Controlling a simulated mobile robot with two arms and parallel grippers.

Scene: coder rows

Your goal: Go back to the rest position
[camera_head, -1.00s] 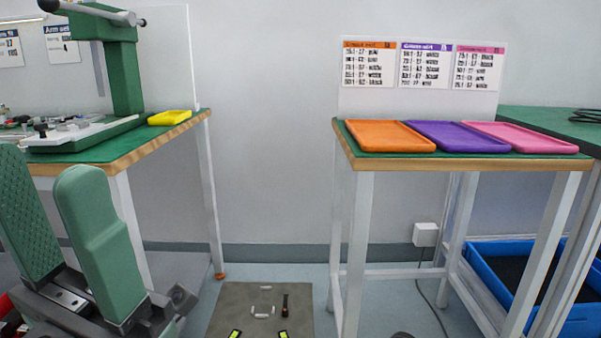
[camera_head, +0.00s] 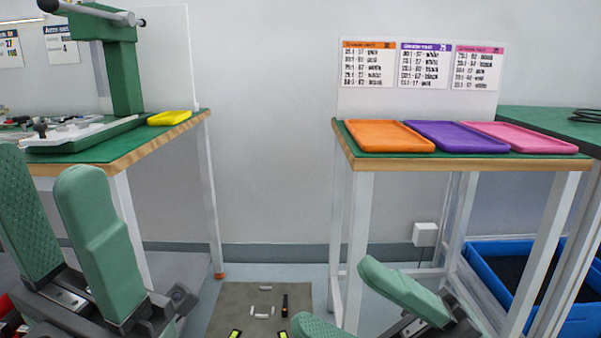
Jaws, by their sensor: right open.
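My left gripper (camera_head: 45,172) stands at the left edge with its two green fingers pointing up and apart, empty, in front of the left table. My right gripper (camera_head: 335,294) shows at the bottom centre, low in front of the right table's legs. Its two green fingers are spread apart with nothing between them. Part of its lower finger and its arm are cut off by the bottom edge.
The left table (camera_head: 160,142) bears a green stand (camera_head: 124,75) and a yellow tray (camera_head: 170,118). The right table (camera_head: 460,163) bears orange (camera_head: 390,136), purple (camera_head: 457,136) and pink (camera_head: 522,137) trays. A blue crate (camera_head: 492,280) is underneath. Between the tables is a gap.

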